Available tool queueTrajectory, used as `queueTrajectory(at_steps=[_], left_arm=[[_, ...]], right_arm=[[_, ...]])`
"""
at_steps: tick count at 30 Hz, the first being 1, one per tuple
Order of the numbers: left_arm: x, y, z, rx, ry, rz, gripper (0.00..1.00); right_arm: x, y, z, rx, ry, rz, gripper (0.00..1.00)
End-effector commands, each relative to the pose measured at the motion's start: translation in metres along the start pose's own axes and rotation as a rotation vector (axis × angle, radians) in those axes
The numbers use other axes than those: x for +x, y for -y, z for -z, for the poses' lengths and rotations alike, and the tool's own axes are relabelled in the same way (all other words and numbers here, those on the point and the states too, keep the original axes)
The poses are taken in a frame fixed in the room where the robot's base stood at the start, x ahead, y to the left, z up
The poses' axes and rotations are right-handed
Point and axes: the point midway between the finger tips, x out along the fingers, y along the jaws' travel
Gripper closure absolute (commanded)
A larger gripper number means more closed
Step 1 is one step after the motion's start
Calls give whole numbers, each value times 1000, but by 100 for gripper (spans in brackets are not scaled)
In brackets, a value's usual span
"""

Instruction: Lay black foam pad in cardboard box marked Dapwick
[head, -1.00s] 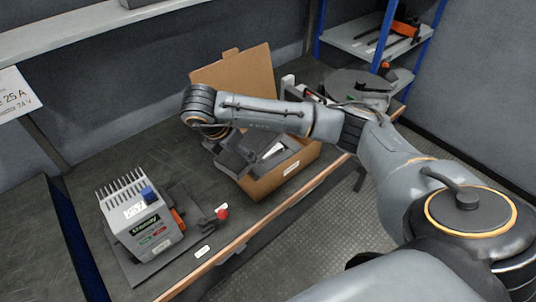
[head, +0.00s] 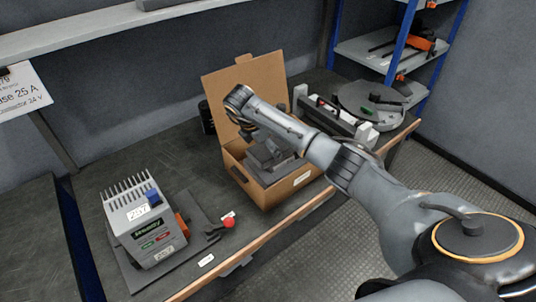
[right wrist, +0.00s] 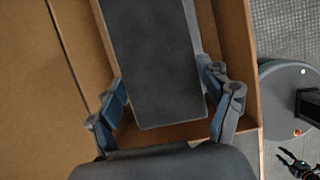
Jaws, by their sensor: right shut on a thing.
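The open cardboard box (head: 265,193) stands on the bench with its lid flap raised at the back. A small white label is on its front, too small to read. My right gripper (head: 262,152) is over the box opening. In the right wrist view, its two fingers (right wrist: 165,95) are closed on the sides of the dark foam pad (right wrist: 150,60). The pad lies lengthwise over the box interior, and brown box walls (right wrist: 235,60) show beside it. How deep the pad is in the box cannot be told.
A grey finned device (head: 148,225) with a blue part sits on a dark plate, with a red-knobbed lever (head: 228,223), left of the box. A round grey fixture (head: 368,103) stands to the right. Blue-framed shelving (head: 395,50) is behind.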

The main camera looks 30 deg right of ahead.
Motion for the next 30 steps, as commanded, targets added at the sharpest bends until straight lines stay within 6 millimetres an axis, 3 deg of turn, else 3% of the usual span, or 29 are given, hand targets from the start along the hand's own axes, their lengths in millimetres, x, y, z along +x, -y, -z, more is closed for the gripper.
queueTrajectory(at_steps=[8,16,17,20,30], left_arm=[[-3,0,1,1,-1,-1,60],[-3,-1,1,1,-1,-1,60],[-3,-1,1,2,-1,-1,60],[-3,-1,1,2,-1,-1,60],[-3,-1,1,1,-1,-1,60]], right_arm=[[32,-2,9,0,-1,2,44],[36,-3,10,0,0,-1,44],[36,-3,10,0,0,-1,19],[36,-3,10,0,0,-1,0],[36,-3,10,0,0,-1,0]])
